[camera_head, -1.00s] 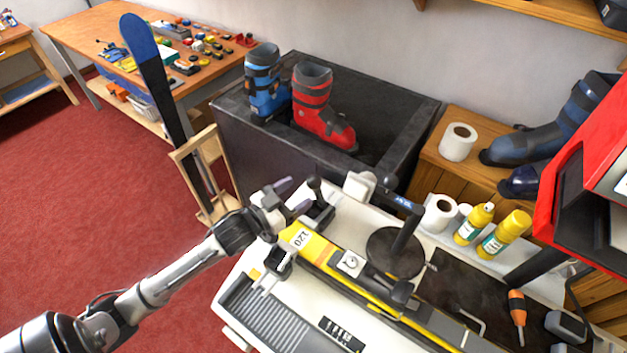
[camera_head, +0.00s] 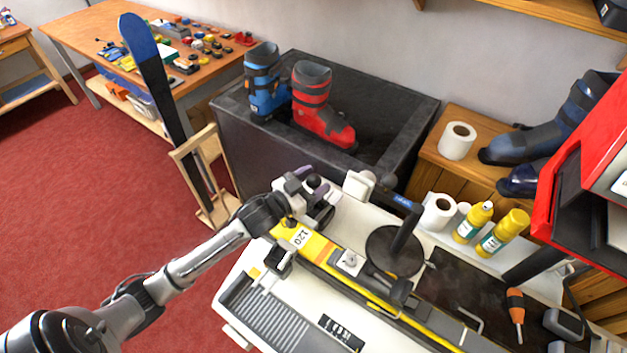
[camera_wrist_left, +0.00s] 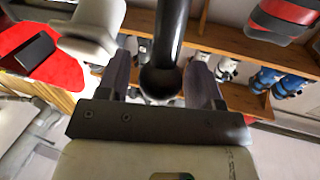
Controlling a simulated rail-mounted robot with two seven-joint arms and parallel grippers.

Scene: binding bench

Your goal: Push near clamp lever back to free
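The clamp lever is a black rod with a round knob (camera_head: 313,181), at the back left corner of the white bench, beyond the yellow ski (camera_head: 318,251) held there. The rod and knob (camera_wrist_left: 171,30) also show large in the left wrist view. My left gripper (camera_head: 315,184) is at the lever, one finger on each side of the knob. In the wrist view, narrow gaps show between the fingers (camera_wrist_left: 160,78) and the knob, so it looks open around it. The lever's lower end is partly hidden by the gripper. My right gripper is not in view.
A dark open box (camera_head: 240,140) with blue and red ski boots stands behind the bench. A black post on a round base (camera_head: 395,252), paper rolls (camera_head: 438,212) and yellow bottles (camera_head: 473,223) are to the right. A ski stand (camera_head: 192,160) is left on red carpet.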

